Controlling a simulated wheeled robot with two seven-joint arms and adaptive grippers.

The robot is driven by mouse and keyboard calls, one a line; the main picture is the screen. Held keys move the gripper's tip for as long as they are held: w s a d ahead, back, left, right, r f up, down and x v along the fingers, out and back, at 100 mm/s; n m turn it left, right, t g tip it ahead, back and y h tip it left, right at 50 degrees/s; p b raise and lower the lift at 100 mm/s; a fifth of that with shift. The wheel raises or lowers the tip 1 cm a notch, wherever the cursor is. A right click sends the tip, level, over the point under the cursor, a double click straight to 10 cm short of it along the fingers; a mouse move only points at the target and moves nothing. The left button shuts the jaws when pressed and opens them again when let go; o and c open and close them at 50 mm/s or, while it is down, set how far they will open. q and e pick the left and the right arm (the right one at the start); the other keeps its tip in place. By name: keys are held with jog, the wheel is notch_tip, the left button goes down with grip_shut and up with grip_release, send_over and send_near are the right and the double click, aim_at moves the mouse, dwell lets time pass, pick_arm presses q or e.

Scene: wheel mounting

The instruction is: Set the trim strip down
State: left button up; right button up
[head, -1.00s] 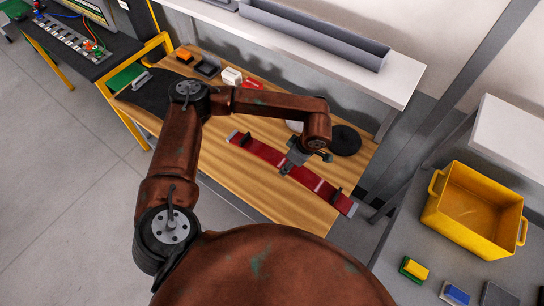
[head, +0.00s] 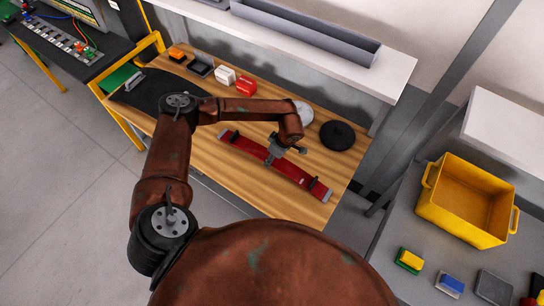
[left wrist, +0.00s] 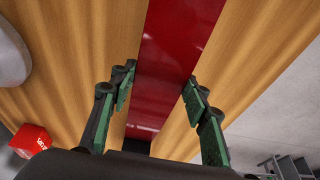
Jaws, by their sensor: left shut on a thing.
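The trim strip (head: 298,174) is a long, dark red bar with grey ends and black clips. It lies lengthwise over the wooden workbench (head: 220,170), slanting down to the right. My left gripper (head: 271,160) is shut on it near its middle, from above. In the left wrist view the red strip (left wrist: 170,45) runs between the two green-padded fingers of my left gripper (left wrist: 158,78). The strip is at or just above the bench; I cannot tell whether it touches. My right gripper is not in view.
A black disc (head: 337,135) and a pale disc (head: 302,112) lie behind the strip. A red box (head: 246,86), a white box (head: 225,76) and small trays stand at the back. A shelf (head: 330,65) overhangs the rear edge. A yellow bin (head: 468,200) stands at right.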

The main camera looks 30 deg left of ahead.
pick_arm(q)
jog(key=o, duration=1.5)
jog(key=shift+c, duration=0.2)
jog(key=shift+r, duration=0.1)
jog(key=v, duration=1.2)
jog(key=shift+b, duration=0.35)
